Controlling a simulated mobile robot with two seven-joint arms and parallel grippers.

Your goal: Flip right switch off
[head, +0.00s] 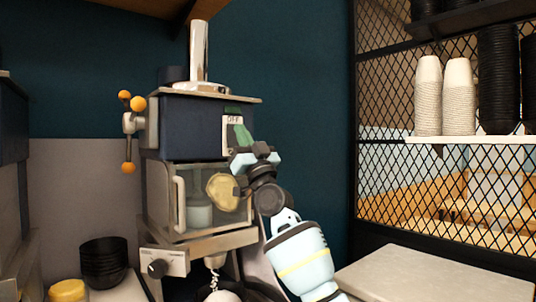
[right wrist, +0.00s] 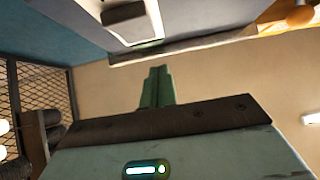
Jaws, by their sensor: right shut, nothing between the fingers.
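The switch plate (head: 230,121) is on the dark blue upper front of the machine in the head view, with the word OFF readable near its top. In the right wrist view a pale plate with a dark switch (right wrist: 124,13) shows at the top edge. My right gripper (head: 238,134) is shut and empty. Its green fingers are in front of the lower part of the plate and hide it. The fingers also show shut together in the right wrist view (right wrist: 157,87), apart from the switch in that picture. Whether they touch the plate is unclear. My left gripper is not in view.
Orange-knobbed levers (head: 127,130) stick out at the machine's left. A glass-fronted chamber (head: 187,197) with a handle lies below the switch. Black bowls (head: 103,262) stand at lower left. A mesh partition (head: 390,180) and a pale counter (head: 440,275) lie at right.

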